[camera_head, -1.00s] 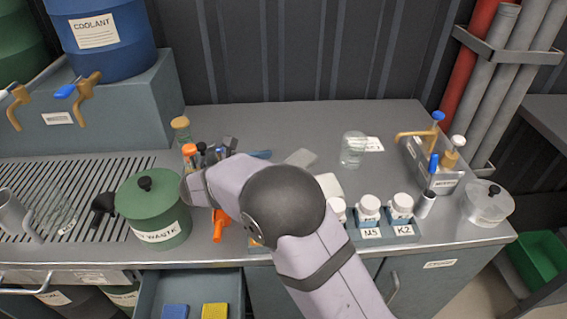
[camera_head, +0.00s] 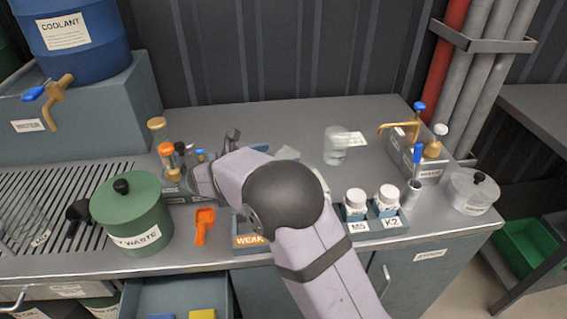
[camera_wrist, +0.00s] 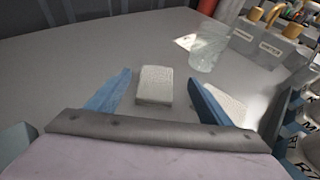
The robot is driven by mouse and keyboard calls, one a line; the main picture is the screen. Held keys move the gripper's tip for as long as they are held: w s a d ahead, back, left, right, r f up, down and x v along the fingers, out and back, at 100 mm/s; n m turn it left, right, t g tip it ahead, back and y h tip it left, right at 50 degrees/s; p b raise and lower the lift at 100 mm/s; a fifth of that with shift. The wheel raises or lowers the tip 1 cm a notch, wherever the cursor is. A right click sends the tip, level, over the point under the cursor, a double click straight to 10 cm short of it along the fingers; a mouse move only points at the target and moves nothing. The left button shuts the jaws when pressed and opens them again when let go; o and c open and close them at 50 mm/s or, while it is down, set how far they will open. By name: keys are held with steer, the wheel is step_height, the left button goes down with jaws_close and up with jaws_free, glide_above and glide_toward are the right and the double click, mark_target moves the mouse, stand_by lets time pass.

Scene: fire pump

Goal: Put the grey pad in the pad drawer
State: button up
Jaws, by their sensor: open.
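The grey pad (camera_wrist: 155,84) is a small pale block lying flat on the grey bench top in the wrist view. My gripper (camera_wrist: 159,77) is open, with one blue finger on each side of the pad and visible gaps between. In the head view my arm hides most of the gripper; a bit of grey pad (camera_head: 287,152) shows behind the arm. The open drawer (camera_head: 180,288) is under the bench at the lower left, with a blue pad (camera_head: 161,317) and a yellow pad (camera_head: 202,314) cut off by the frame edge.
A glass beaker (camera_head: 335,146) is behind the pad to the right. A white pad-like piece (camera_wrist: 229,104) lies by the right finger. White jars (camera_head: 356,203) stand in front.

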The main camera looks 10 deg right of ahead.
steer(key=shift+w+d+f, duration=0.15)
steer(key=shift+w+d, duration=0.25)
steer(key=shift+d, duration=0.05)
steer(key=shift+a+p+x, duration=0.25)
steer(key=shift+p+x, duration=0.9)
steer(key=shift+x, duration=1.85)
steer(key=shift+w+f, duration=0.1)
steer(key=shift+w, duration=0.05)
steer(key=c, duration=1.2)
step_height(320, 180, up, 22)
steer(key=p, duration=1)
steer(key=shift+p, duration=0.35)
